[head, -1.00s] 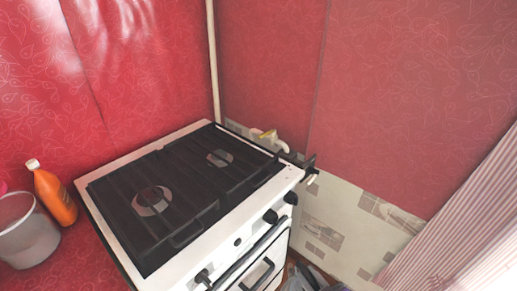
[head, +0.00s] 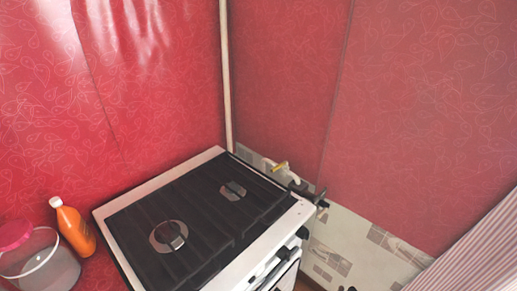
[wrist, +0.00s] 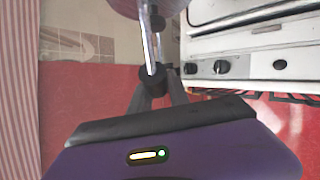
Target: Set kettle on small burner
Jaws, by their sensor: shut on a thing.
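The white stove (head: 262,243) with a black grate stands in the corner in the head view. Its smaller burner (head: 233,190) is at the back right and its larger burner (head: 168,236) at the front left; both are bare. In the wrist view my gripper (wrist: 157,88) is shut on a dark grip joined to a shiny metal rod. This looks like the handle of the kettle (wrist: 140,6), whose rounded body is mostly cut off at the top edge. The kettle does not show in the head view. In the wrist view it hangs left of the stove front.
An orange bottle (head: 76,230) and a clear bucket with a pink lid (head: 40,262) stand left of the stove. A pipe with a yellow-handled valve (head: 280,168) is behind its right back corner. Red walls close in the back and right.

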